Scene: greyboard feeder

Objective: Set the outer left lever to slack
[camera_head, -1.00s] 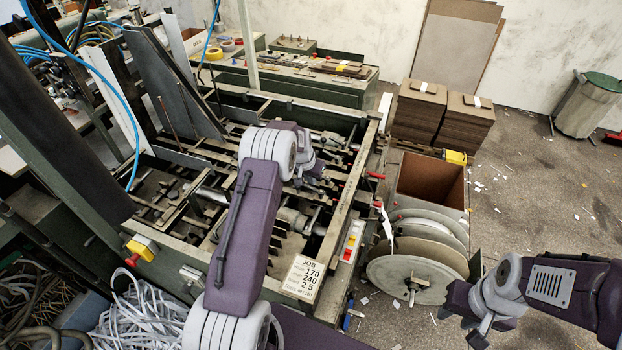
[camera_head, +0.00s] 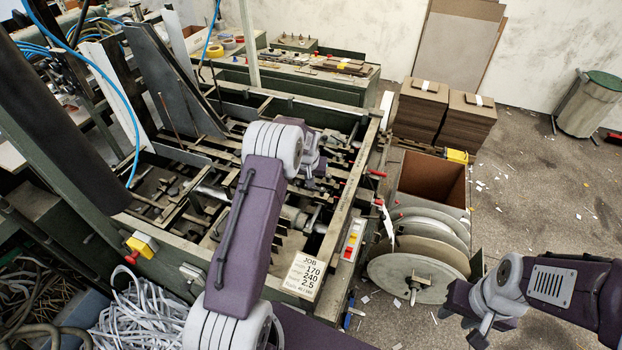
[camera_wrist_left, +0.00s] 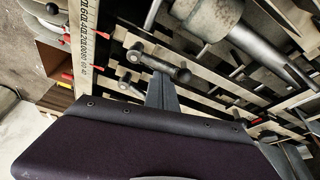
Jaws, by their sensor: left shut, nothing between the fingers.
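In the left wrist view, a dark lever with a round black knob (camera_wrist_left: 181,74) lies over the pale rails. A second short dark lever (camera_wrist_left: 130,87) sits below and left of it. I cannot tell which of them is the outer left lever. The shut, empty fingers of my left gripper (camera_wrist_left: 162,92) reach up to just beneath the first lever; I cannot tell if they touch it. In the head view my left wrist hides this gripper over the feeder frame (camera_head: 341,215). My right gripper (camera_head: 481,330) hangs at the lower right, away from the machine, its fingers unclear.
A numbered scale (camera_wrist_left: 84,45) runs along the frame edge in the left wrist view, with a thick metal cylinder (camera_wrist_left: 208,15) nearby. In the head view, a cable reel (camera_head: 415,277) and an open box (camera_head: 432,181) stand right of the feeder. A job card (camera_head: 303,275) lies on its front corner.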

